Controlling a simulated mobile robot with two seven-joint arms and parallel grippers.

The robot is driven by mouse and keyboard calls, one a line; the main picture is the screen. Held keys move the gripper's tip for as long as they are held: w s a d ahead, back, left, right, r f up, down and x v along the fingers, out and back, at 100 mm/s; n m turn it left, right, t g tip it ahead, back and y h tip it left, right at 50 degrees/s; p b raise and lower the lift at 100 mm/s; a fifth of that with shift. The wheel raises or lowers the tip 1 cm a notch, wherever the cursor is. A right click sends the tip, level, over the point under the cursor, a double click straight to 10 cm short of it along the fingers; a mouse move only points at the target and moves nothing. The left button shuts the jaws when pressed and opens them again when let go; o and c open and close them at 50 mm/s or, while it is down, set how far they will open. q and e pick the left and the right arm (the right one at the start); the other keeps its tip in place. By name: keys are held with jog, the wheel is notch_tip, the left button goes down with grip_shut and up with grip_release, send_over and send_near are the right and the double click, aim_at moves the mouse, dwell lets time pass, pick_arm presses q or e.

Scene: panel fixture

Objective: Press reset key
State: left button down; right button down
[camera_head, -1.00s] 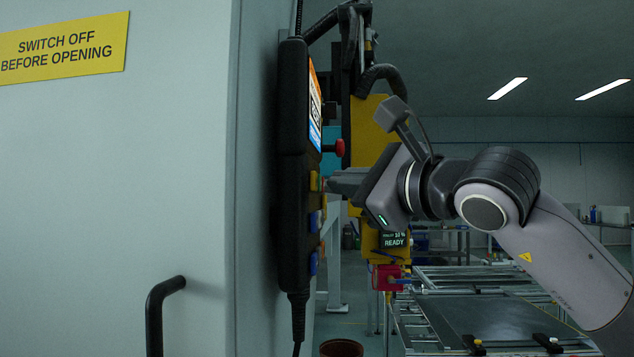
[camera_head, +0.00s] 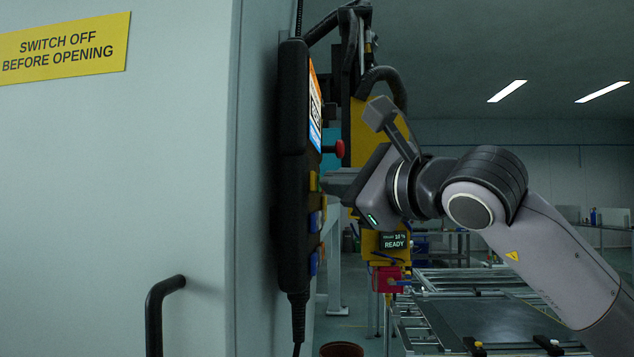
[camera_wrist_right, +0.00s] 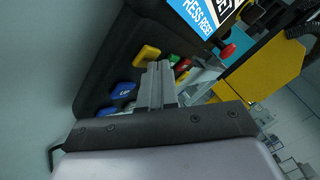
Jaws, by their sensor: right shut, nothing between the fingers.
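A black control pendant (camera_head: 292,160) hangs upright on the pale cabinet's side, its keys facing right. In the right wrist view its screen (camera_wrist_right: 200,12) reads "PRESS RESET". Below the screen are a yellow key (camera_wrist_right: 146,55), a green key (camera_wrist_right: 174,60), a red key (camera_wrist_right: 182,67) and a blue key marked "UP" (camera_wrist_right: 123,91). I cannot read which key is reset. My right gripper (camera_head: 326,181) is shut and empty, its tips close to the key face. In the wrist view the tips overlap the gap between yellow and green keys; contact cannot be told. My left gripper is out of view.
A red mushroom button (camera_head: 340,148) sticks out above the keys; it also shows in the wrist view (camera_wrist_right: 228,50). A black handle (camera_head: 158,305) juts from the cabinet (camera_head: 120,180) at lower left. A yellow machine (camera_head: 365,135) stands behind my gripper.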

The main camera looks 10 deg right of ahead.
jog(key=shift+a, duration=0.15)
dwell(0.3)
jog(key=shift+s+d+b, duration=0.25)
jog(key=shift+d+b, duration=0.1)
jog(key=shift+d, duration=0.4)
jog(key=shift+d, duration=0.1)
jog(key=d, duration=0.2)
jog(key=s+d+b, duration=0.1)
jog(key=d, duration=0.1)
jog(key=shift+s+d, duration=0.15)
jog(key=shift+d, duration=0.2)
